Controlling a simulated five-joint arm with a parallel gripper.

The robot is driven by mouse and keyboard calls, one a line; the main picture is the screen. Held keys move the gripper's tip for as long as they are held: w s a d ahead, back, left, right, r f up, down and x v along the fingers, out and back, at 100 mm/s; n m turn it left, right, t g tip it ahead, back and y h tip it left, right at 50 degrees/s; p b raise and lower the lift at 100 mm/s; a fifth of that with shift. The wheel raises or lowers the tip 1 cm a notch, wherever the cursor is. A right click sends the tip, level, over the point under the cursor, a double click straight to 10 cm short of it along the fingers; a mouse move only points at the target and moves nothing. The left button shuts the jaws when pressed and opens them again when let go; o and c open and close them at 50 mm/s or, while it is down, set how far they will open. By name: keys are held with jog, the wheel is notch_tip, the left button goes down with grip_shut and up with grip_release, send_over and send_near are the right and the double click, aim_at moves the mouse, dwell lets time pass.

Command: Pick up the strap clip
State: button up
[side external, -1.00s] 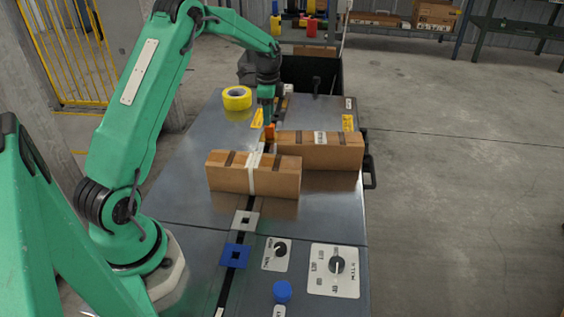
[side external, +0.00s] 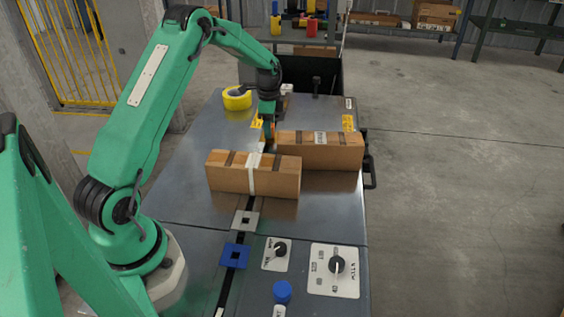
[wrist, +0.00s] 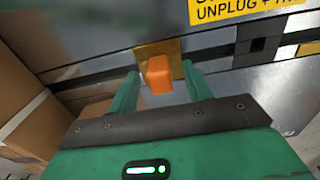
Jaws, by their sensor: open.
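The strap clip looks to be the small orange block in the wrist view (wrist: 158,75). It stands against a gold-coloured plate (wrist: 172,52) on the grey bench top. My gripper (wrist: 157,84) is open, with one green finger on either side of the orange block. A gap shows on the right side; on the left the finger is close, and I cannot tell whether it touches. In the side external view my gripper (side external: 268,128) points down behind the cardboard boxes, and the clip is mostly hidden there.
Two taped cardboard boxes (side external: 253,178) (side external: 320,152) stand close in front of and right of my gripper. A yellow tape roll (side external: 237,98) lies behind to the left. A dark slot runs along the bench. Knob panels (side external: 335,270) sit at the near end.

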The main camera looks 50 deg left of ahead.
grip_shut()
jog(key=shift+r, duration=0.1)
jog(key=shift+r, duration=4.95)
